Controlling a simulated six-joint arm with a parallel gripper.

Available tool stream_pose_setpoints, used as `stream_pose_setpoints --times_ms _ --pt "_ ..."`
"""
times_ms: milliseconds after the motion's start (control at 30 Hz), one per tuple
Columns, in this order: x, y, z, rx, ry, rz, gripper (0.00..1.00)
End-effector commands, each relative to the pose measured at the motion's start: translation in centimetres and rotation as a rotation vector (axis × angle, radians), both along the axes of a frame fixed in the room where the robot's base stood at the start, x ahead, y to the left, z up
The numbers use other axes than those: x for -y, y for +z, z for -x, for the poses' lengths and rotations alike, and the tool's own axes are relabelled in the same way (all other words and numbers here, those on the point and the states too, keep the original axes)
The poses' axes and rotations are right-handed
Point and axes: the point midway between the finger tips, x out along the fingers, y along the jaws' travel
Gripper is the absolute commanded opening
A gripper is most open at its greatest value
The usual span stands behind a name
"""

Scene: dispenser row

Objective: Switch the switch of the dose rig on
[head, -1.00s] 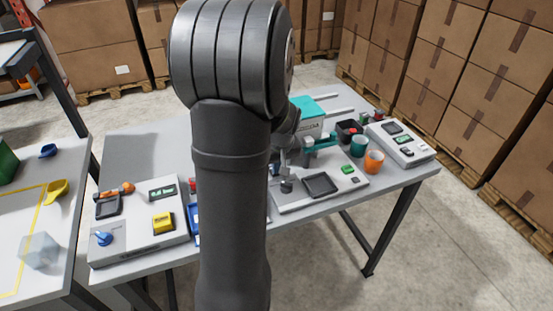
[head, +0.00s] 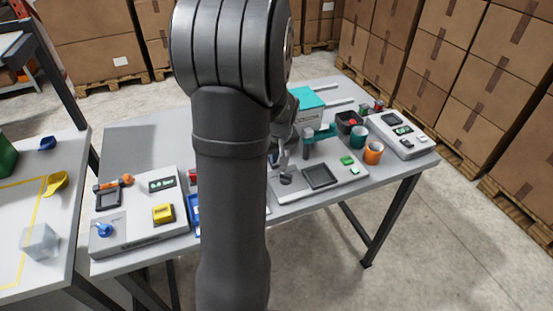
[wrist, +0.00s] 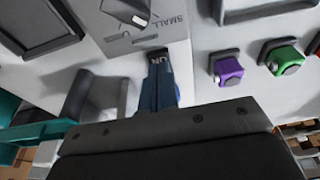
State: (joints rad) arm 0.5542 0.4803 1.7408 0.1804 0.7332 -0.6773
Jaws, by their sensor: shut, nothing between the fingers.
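My gripper (head: 282,163) is mostly behind my arm in the head view, low over the middle light-grey rig (head: 335,187). A dark round part (head: 286,179) of that rig is just below it. In the wrist view my gripper (wrist: 159,62) is shut with nothing in it, its dark blue fingers pointing at a pale panel. Contact with the panel cannot be told. No label naming the dose rig is readable.
In the wrist view a purple button (wrist: 228,68) and a green button (wrist: 286,60) stand right of the fingers. A black-rimmed tray (head: 320,176), a teal cup (head: 358,137) and an orange cup (head: 373,153) are close by. Another rig (head: 140,236) stands left.

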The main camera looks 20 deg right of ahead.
Motion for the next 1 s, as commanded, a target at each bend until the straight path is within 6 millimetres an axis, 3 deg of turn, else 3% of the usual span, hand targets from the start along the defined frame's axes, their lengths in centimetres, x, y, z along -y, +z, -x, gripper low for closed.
stream_pose_setpoints --times_ms 533,733,1000 --pt "0.1 1.0 -0.3 0.002 0.0 0.002 0.0" --pt "0.1 4.8 0.2 0.005 -0.001 0.004 0.0" --pt "0.1 9.5 3.0 0.004 -0.001 0.004 0.0"
